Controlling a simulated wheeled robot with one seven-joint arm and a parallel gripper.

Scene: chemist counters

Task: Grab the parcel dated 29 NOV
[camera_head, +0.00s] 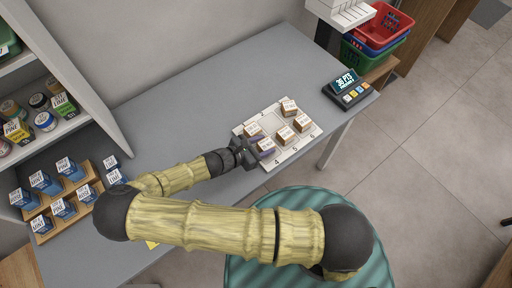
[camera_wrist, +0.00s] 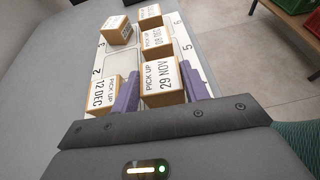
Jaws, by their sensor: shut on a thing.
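The parcel marked "PICK UP 29 NOV" (camera_wrist: 160,80) is a small brown box with a white label. It sits between the two purple fingers of my gripper (camera_wrist: 162,92), which is shut on it. In the head view this parcel (camera_head: 266,145) is at the near side of the numbered white board (camera_head: 273,163), with my gripper (camera_head: 257,148) around it. Whether it still touches the board is hidden. The parcel marked 12 DEC (camera_wrist: 101,96) stands close beside the left finger. A parcel marked 08 DEC (camera_wrist: 157,38) is beyond the held one.
Two more parcels stand on the board, one farther back (camera_wrist: 150,14) and one at the left (camera_wrist: 117,30). A dark display device (camera_head: 347,90) is at the counter's right. Blue boxes (camera_head: 45,182) and a shelf (camera_head: 62,75) are at the left. The counter behind the board is clear.

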